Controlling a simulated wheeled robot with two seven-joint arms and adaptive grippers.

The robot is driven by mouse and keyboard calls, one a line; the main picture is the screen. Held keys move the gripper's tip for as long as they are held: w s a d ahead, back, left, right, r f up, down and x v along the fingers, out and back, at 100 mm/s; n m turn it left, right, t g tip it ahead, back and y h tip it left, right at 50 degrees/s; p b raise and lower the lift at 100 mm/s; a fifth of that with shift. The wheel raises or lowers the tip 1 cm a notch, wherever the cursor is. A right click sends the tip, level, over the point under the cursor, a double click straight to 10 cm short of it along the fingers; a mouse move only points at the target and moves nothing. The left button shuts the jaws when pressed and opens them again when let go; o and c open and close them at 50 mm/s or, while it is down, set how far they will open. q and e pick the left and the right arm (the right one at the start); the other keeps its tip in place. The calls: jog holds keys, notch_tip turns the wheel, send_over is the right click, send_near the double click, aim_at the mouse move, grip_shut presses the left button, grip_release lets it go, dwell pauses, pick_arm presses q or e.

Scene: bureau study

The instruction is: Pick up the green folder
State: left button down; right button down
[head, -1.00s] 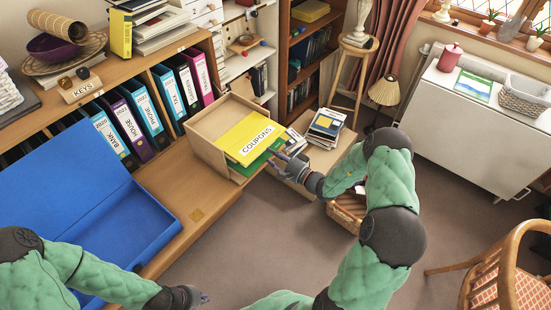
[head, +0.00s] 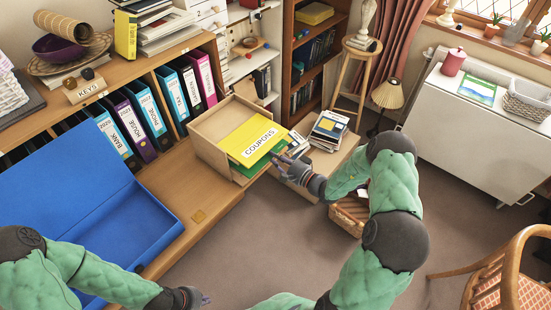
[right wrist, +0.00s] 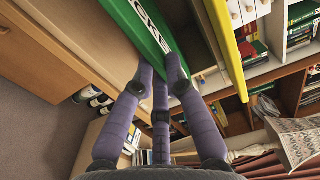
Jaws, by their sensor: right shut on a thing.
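The green folder (head: 256,163) lies under a yellow folder labelled COUPONS (head: 247,139), in a wooden tray (head: 207,146) on the low wooden top. Its front edge sticks out past the yellow folder. My right gripper (head: 281,161) is at that edge, on its right side. In the right wrist view the green folder (right wrist: 133,18) shows part of a white label, and my right gripper (right wrist: 158,68) has its fingers closed about its edge. My left gripper (head: 205,298) is low in the head view, away from the folders; its fingers are too small to read.
Books (head: 328,126) are stacked right of the tray. A wicker basket (head: 348,214) is on the floor beneath my right arm. Ring binders (head: 155,115) stand behind. A wooden chair (head: 505,275) is at the lower right.

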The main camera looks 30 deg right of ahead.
jog(key=shift+s+r, duration=0.1)
jog(key=shift+v, duration=2.9)
jog(key=shift+r, duration=0.15)
